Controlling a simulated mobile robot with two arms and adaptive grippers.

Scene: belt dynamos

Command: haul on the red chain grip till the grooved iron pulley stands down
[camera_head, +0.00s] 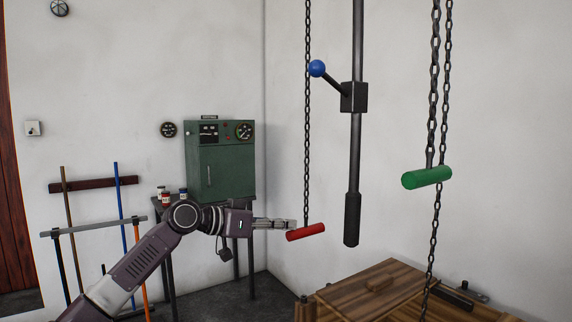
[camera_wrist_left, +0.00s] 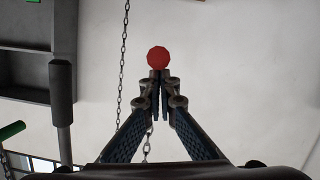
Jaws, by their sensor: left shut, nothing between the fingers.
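The red chain grip (camera_head: 306,232) is a short red bar hanging level on a dark chain (camera_head: 307,120) in the head view. My left gripper (camera_head: 290,224) reaches in from the left, with its fingertips at the left end of the red grip. In the left wrist view the red grip (camera_wrist_left: 158,57) shows end-on just beyond the tips of my left gripper (camera_wrist_left: 160,76). The fingers are closed together with nothing between them. I cannot tell whether the tips touch the grip. No grooved iron pulley is in view. My right gripper is not in view.
A green grip (camera_head: 427,178) hangs on chains at the right. A dark vertical pole (camera_head: 355,170) with a blue-knobbed lever (camera_head: 317,68) stands between the grips. A wooden crate (camera_head: 375,284) is below. A green cabinet (camera_head: 220,170) and a tool rack (camera_head: 90,228) stand behind my arm.

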